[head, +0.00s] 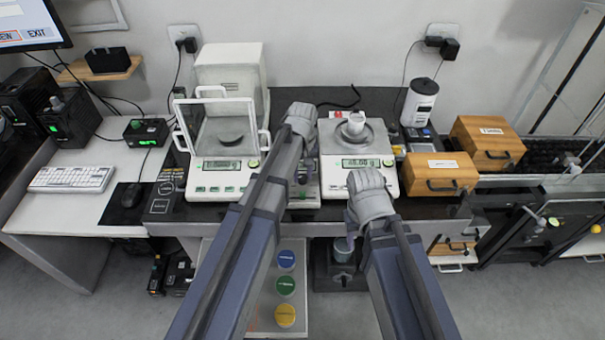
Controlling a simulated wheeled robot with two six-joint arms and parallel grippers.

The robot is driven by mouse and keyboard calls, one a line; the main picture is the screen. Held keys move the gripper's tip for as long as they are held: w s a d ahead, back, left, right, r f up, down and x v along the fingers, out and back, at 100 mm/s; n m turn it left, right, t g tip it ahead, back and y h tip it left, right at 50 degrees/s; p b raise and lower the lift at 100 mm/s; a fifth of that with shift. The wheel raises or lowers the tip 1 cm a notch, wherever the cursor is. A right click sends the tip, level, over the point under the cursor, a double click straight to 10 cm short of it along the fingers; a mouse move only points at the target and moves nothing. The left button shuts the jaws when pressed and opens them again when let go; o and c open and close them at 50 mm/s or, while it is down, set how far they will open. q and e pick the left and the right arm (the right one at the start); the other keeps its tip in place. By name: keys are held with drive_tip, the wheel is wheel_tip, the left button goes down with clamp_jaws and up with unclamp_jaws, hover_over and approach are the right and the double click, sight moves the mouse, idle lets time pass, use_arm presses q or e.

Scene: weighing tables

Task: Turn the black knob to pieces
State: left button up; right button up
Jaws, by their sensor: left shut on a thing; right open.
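My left gripper (302,172) reaches down to the front of a low device (305,194) between the two balances and is shut there on a small dark thing, which I take to be the black knob. The fingers and my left arm hide most of it. The knob's pointer and markings cannot be read. My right gripper (350,236) is open and empty, in front of the table edge below the right balance.
The left balance (217,188) has an open glass shield. Wooden boxes (440,174) stand at the right. A keyboard (71,179) lies at the left. Coloured discs (286,285) lie below the table.

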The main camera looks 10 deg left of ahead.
use_arm(q)
clamp_jaws()
drive_tip(key=shift+m, duration=0.3)
drive_tip(key=m, duration=0.6)
drive_tip(key=shift+m, duration=0.4)
drive_tip(key=m, duration=0.6)
drive_tip(key=shift+m, duration=0.3)
